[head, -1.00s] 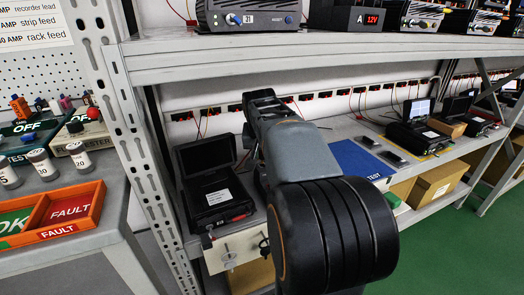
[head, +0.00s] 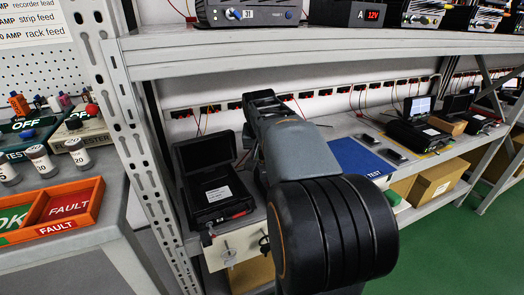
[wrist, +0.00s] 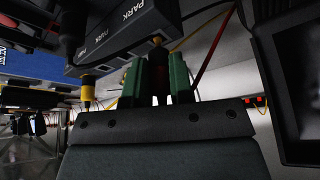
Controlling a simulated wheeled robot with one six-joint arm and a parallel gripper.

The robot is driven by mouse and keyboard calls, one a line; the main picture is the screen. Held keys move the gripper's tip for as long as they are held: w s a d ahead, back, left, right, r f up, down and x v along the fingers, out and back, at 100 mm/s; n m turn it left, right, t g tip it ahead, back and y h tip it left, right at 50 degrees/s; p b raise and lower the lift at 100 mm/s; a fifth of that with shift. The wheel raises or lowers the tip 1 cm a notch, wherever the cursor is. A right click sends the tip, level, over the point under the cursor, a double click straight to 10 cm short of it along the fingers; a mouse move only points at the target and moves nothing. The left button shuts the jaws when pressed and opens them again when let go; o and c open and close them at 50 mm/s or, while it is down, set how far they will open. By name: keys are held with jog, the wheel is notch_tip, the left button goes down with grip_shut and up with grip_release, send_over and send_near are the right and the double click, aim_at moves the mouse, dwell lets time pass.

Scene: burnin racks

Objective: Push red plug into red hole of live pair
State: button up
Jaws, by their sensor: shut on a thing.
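My gripper (wrist: 158,82) shows in the wrist view as two green-tipped fingers, shut on a slim dark plug (wrist: 158,70) with an orange-yellow end. Its red colour is hard to make out in the shadow. The plug's upper end is close to a black box marked PARK (wrist: 118,28); I cannot tell whether they touch. In the head view my arm hides the gripper and the plug. A row of small dark sockets with red marks (head: 235,105) runs along the back of the shelf. I cannot tell which sockets are the live pair.
A yellow-and-black plug (wrist: 87,88) hangs left of the gripper, and a red cable (wrist: 210,50) runs on its right. An open black case (head: 210,190) stands on the shelf left of my arm. A blue TEST mat (head: 358,158) lies to the right. An orange FAULT tray (head: 95,205) is at left.

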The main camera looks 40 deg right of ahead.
jog(key=shift+f+b, duration=0.35)
jog(key=shift+f, duration=0.4)
dwell(0.9)
jog(key=o, duration=0.8)
jog(key=shift+o, duration=0.6)
jog(key=o, duration=0.3)
jog(key=shift+r, duration=0.1)
jog(key=shift+r+p, duration=2.55)
jog(key=shift+r, duration=0.1)
